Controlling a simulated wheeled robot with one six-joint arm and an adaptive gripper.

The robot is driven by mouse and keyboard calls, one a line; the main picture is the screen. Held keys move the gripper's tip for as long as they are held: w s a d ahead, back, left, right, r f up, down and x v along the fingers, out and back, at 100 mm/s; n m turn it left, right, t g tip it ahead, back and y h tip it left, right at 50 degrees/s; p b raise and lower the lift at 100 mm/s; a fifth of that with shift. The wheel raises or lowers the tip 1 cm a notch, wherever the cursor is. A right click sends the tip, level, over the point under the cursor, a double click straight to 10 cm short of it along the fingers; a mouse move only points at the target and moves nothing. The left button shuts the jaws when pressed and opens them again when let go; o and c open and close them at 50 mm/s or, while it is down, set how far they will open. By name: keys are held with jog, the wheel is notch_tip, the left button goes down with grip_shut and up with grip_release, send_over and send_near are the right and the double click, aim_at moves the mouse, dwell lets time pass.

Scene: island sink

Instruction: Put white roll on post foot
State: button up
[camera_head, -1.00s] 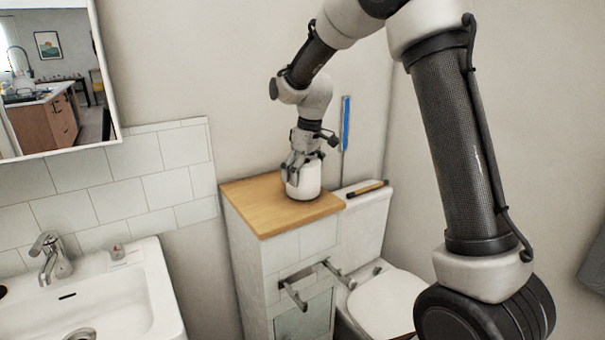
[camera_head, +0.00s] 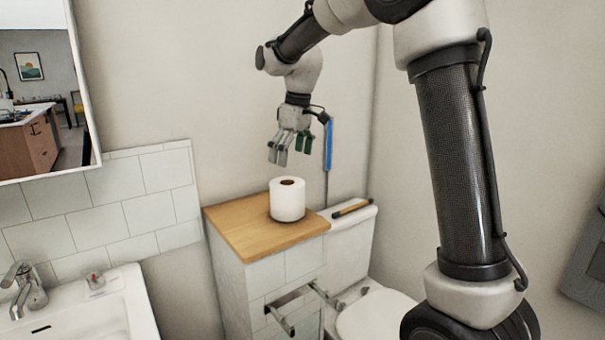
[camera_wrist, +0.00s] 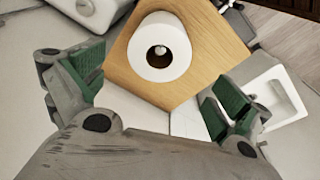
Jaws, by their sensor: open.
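The white roll (camera_head: 287,205) stands upright on the wooden top of a tiled cabinet. In the wrist view the roll (camera_wrist: 160,73) is seen from above, and a small pale round tip, apparently the post (camera_wrist: 161,50), shows inside its hole. The roll appears to be around the post. The post foot is hidden under the roll, so I cannot tell how fully it rests there. My gripper (camera_head: 290,148) is open and empty, above the roll and clear of it. Its green-padded fingers are spread wide in the wrist view (camera_wrist: 152,98).
The wooden top (camera_head: 238,226) has bare room left of the roll. A toilet (camera_head: 370,312) stands right of the cabinet, with a dark stick-like object (camera_head: 351,208) on its tank. A sink (camera_head: 100,312) is at left.

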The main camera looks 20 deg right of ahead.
jog(key=s+d+r+m+t, duration=0.1)
jog(key=s+d+r+m, duration=0.1)
jog(key=s+d, duration=0.35)
jog(key=s+d+r+m, duration=0.2)
jog(key=s+d, duration=0.1)
jog(key=s, duration=0.6)
jog(key=s+d+f+m+t, duration=0.1)
jog(key=s+d+f+m, duration=0.1)
jog(key=s, duration=0.7)
jog(key=s+d+f+m+t+h, duration=0.1)
jog(key=s+d+f+m, duration=0.1)
jog(key=s, duration=0.7)
jog(key=shift+s+d+f, duration=0.25)
jog(key=shift+d+f, duration=0.5)
jog(key=shift+f, duration=0.05)
